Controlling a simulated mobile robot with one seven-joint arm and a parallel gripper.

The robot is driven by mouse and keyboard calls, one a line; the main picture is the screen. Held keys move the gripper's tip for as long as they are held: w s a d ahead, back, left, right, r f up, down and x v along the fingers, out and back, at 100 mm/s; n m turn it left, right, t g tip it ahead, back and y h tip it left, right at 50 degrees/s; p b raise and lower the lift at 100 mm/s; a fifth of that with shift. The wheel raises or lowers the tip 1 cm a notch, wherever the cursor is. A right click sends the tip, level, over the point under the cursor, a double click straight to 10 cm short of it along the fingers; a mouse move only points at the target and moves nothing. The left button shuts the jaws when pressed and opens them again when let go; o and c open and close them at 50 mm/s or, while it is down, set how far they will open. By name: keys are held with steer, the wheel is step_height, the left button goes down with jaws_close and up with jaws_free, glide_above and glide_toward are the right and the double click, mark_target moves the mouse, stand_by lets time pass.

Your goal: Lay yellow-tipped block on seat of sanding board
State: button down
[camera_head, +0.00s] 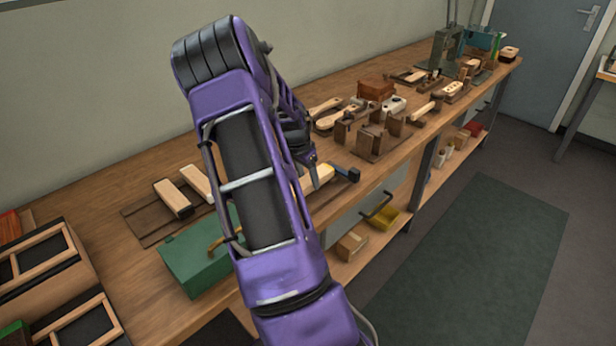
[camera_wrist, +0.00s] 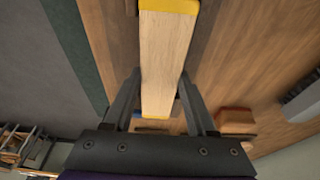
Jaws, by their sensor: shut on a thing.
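The yellow-tipped block (camera_wrist: 167,62) is pale wood with yellow ends. My gripper (camera_wrist: 160,100) is shut on it, with one finger along each side in the wrist view. In the head view the block (camera_head: 318,181) shows only partly, beside my arm. A dark board (camera_head: 148,232), seemingly the sanding board, lies on the bench, partly hidden behind my arm. Two pale wooden blocks, one on the left (camera_head: 172,198) and one on the right (camera_head: 197,182), lie on it. In the wrist view dark brown strips (camera_wrist: 207,28) show behind the held block; I cannot tell whether it touches them.
A green box (camera_head: 190,262) with a brass handle stands at the bench's front edge. A blue-ended tool (camera_head: 347,174) lies near my gripper. Wooden fixtures (camera_head: 375,140) and brushes stand farther right. Framed trays (camera_head: 45,265) fill the left end.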

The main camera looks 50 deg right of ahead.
steer(key=shift+f, duration=0.45)
stand_by(0.6)
jaws_free()
steer(key=shift+r, duration=0.15)
stand_by(0.3)
steer(key=shift+p+v, duration=2.5)
steer(key=shift+v, duration=1.4)
